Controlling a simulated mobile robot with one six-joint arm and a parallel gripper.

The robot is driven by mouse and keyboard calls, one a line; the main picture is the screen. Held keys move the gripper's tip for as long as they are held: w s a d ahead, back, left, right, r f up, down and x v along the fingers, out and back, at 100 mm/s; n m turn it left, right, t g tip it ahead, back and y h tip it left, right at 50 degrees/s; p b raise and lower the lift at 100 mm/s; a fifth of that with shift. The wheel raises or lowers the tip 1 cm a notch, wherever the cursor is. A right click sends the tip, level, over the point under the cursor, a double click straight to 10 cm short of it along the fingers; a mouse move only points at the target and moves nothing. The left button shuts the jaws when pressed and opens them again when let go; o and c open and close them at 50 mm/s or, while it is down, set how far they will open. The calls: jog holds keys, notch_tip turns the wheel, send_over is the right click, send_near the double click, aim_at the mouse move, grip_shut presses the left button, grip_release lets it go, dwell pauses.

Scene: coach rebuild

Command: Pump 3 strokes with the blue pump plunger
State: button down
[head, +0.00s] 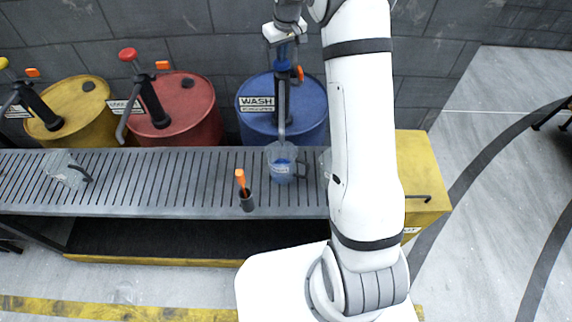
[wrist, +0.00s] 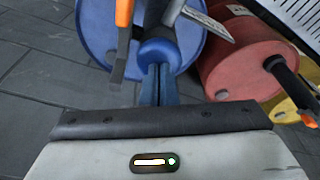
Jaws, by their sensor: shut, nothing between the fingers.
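The blue drum (head: 300,108) with a WASH label stands behind the bench and carries a pump. The pump's blue plunger knob (head: 284,66) is at the top; it also shows in the wrist view (wrist: 158,52). My gripper (head: 284,46) is directly above the knob, shut and empty. In the wrist view my shut fingertips (wrist: 158,72) are at the knob; I cannot tell whether they touch it. The pump's grey spout reaches down toward a clear jug (head: 283,160) on the bench. Blue shows in the jug. My arm hides part of the bench.
A red drum (head: 192,120) and a yellow drum (head: 85,108) with similar pumps stand to the left. On the slatted bench (head: 130,180) are another clear jug (head: 65,172) and a dark holder with an orange-handled item (head: 241,180). A block wall is close behind the drums.

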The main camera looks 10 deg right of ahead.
jog(key=shift+s+f, duration=0.1)
jog(key=shift+f, duration=0.35)
jog(key=shift+r, duration=0.1)
jog(key=shift+w+a+p+v, duration=0.1)
jog(key=shift+w+p+v, duration=0.1)
jog(key=shift+p+v, duration=0.75)
jog(key=shift+w+a+p+v, duration=0.1)
jog(key=shift+w+p+v, duration=0.25)
jog(key=shift+v, duration=1.05)
jog(key=shift+w+a+p+v, duration=0.1)
jog(key=shift+p+v, duration=0.6)
jog(key=shift+v, duration=0.5)
jog(key=shift+w+r, duration=0.2)
jog(key=p+v, duration=0.1)
jog(key=v, duration=0.1)
jog(key=p+v, duration=0.1)
jog(key=w+p+v, duration=0.1)
jog(key=v, duration=0.1)
jog(key=shift+a+r+p, duration=0.1)
jog(key=shift+r+p, duration=0.3)
jog(key=shift+r, duration=0.1)
